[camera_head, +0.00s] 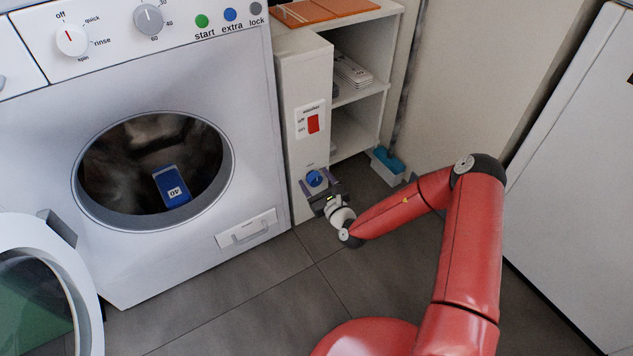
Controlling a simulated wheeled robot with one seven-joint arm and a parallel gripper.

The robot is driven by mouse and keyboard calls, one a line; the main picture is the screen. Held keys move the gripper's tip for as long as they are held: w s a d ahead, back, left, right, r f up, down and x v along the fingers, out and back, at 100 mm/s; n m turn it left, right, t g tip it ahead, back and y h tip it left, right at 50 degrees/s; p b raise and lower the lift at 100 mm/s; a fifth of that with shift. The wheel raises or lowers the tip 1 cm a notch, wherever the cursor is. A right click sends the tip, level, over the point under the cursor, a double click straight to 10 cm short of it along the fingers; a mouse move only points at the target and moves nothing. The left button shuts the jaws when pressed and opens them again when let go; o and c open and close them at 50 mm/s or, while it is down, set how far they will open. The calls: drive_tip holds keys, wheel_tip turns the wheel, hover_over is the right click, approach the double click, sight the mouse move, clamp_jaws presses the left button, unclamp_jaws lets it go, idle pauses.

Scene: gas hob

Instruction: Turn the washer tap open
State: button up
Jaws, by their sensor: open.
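The washer tap is a small round blue knob (314,178) low on the front of the narrow white panel, right of the washing machine. My gripper (319,188) is at the tap, with its fingers apart on either side of the knob. I cannot tell whether the fingers touch it. The gripper body hides the area just below and right of the knob. The washing machine (180,255) stands at the left with its round door (92,290) open. A blue box (172,187) marked 40 lies inside the drum.
A red washer switch (313,124) sits on the panel above the tap. Open shelves (358,95) stand to the right, with a blue-topped item (388,160) on the floor beside them. A white appliance (580,190) is at far right. The tiled floor in front is clear.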

drive_tip(key=c, duration=1)
drive_tip(key=shift+o, duration=0.2)
drive_tip(key=shift+r, duration=0.1)
drive_tip(key=m+p, duration=0.3)
drive_tip(key=p, duration=0.1)
drive_tip(key=shift+d+r, duration=0.1)
drive_tip(key=shift+r, duration=0.1)
drive_tip(key=m+p, duration=0.4)
drive_tip(key=m, duration=0.1)
drive_tip(key=shift+w+d+f+m+g, duration=0.1)
drive_tip(key=shift+m+g, duration=0.2)
drive_tip(key=m+p, duration=0.2)
drive_tip(key=m, duration=0.2)
drive_tip(key=shift+f, duration=0.15)
drive_tip(key=shift+d+f+m+g+y+p, duration=0.15)
drive_tip(key=shift+m+g+p, duration=0.1)
drive_tip(key=shift+m, duration=0.85)
drive_tip(key=shift+a+m+g+y+p, duration=0.1)
drive_tip(key=shift+m+g+y+p, duration=0.1)
drive_tip(key=shift+m, duration=0.9)
